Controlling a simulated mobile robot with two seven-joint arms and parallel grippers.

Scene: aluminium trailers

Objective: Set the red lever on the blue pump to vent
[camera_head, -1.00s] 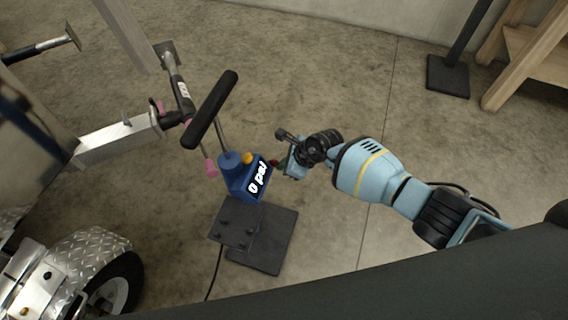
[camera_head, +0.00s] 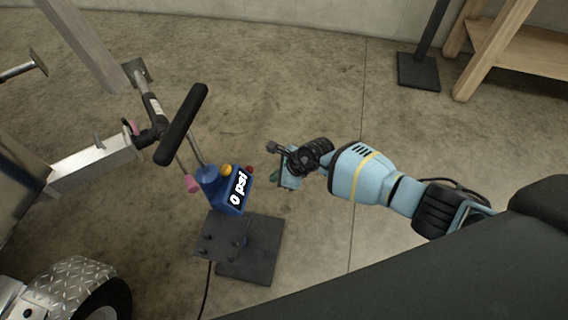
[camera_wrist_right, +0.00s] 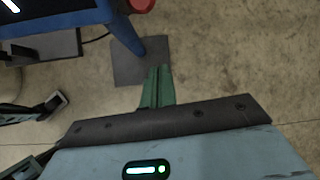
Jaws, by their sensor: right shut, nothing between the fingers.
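The blue pump (camera_head: 213,187) stands on a dark pedestal and its display reads "0 psi". A small red part, apparently the red lever's knob (camera_head: 249,169), shows at its right side. A red knob (camera_wrist_right: 142,4) is cut by the top edge of the right wrist view, beside the blue body (camera_wrist_right: 62,20). My right gripper (camera_head: 286,180) is right of the pump, apart from the red knob. In the right wrist view its green fingers (camera_wrist_right: 157,88) are together with nothing between them. The lever's setting marks cannot be read. My left gripper is not in view.
A black-gripped pump handle (camera_head: 182,125) rises behind the pump. A trailer with a metal tongue (camera_head: 95,160) and a wheel (camera_head: 100,300) is at the left. A wooden bench (camera_head: 520,45) and a dark post foot (camera_head: 418,70) are at the back right. Floor between is clear.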

